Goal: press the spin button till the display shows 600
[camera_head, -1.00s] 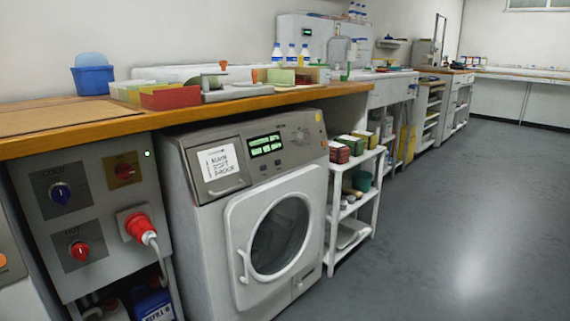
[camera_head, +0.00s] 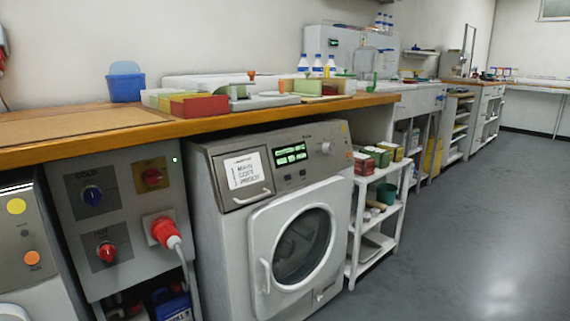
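A white front-loading washing machine (camera_head: 232,262) stands under the wooden counter, its round door (camera_head: 303,246) shut. Its grey panel carries a lit green display (camera_head: 290,153); the digits are too small to read. Small buttons (camera_head: 290,176) sit just below the display, and I cannot tell which one is the spin button. A round knob (camera_head: 327,148) is right of the display. A handwritten white label (camera_head: 245,170) is on the panel's left. Neither of my grippers is in view.
A grey box (camera_head: 118,215) with blue and red knobs and a red plug (camera_head: 165,232) stands left of the machine. A white shelf trolley (camera_head: 375,225) with boxes stands to its right. The wooden counter (camera_head: 200,127) overhangs the machine. The grey floor (camera_head: 470,220) at right is clear.

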